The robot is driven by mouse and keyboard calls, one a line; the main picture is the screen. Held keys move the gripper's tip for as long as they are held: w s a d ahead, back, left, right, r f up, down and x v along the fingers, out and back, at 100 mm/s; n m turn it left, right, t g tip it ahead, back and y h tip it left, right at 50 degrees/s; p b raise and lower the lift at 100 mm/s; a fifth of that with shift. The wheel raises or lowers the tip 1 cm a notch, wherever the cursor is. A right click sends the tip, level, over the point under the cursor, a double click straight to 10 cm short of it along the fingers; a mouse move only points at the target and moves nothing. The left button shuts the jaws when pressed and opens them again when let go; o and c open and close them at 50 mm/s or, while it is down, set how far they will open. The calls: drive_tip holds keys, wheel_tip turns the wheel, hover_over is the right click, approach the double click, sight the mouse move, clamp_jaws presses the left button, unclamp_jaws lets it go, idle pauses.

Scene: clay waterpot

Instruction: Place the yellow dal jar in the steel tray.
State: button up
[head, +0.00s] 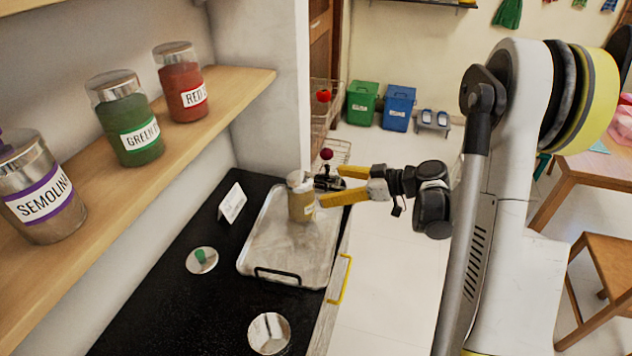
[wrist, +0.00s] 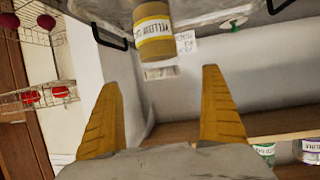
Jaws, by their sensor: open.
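The yellow dal jar (head: 301,200) stands upright on the steel tray (head: 262,249), toward the tray's far right part. In the wrist view the jar (wrist: 154,34) appears upside down beyond the fingertips, its label partly legible. The tray shows there at the top edge (wrist: 215,12). My gripper (head: 330,185) is beside the jar on its right in the head view. Its two yellow fingers (wrist: 163,80) are spread wide with nothing between them, and the jar looks clear of them in the wrist view.
The tray rests on a black counter (head: 165,300) with round lids (head: 269,333). A small white card (head: 232,203) stands left of the tray. Jars labelled semolina (head: 43,190), green (head: 125,120) and red (head: 182,82) stand on a wooden shelf. A wire rack (wrist: 40,95) is nearby.

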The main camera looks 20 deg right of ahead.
drive_tip(key=s+a+r+m+g+h, duration=0.3)
drive_tip(key=s+a+r+m+h, duration=0.2)
drive_tip(key=s+a+r, duration=0.3)
drive_tip(key=s+d+r+m+t+h, duration=0.1)
drive_tip(key=s+m+h, duration=0.3)
drive_tip(key=s, duration=1.1)
drive_tip(key=shift+s+r+m+h, duration=0.25)
drive_tip(key=shift+r+m+h, duration=0.05)
drive_tip(key=shift+r+h, duration=0.3)
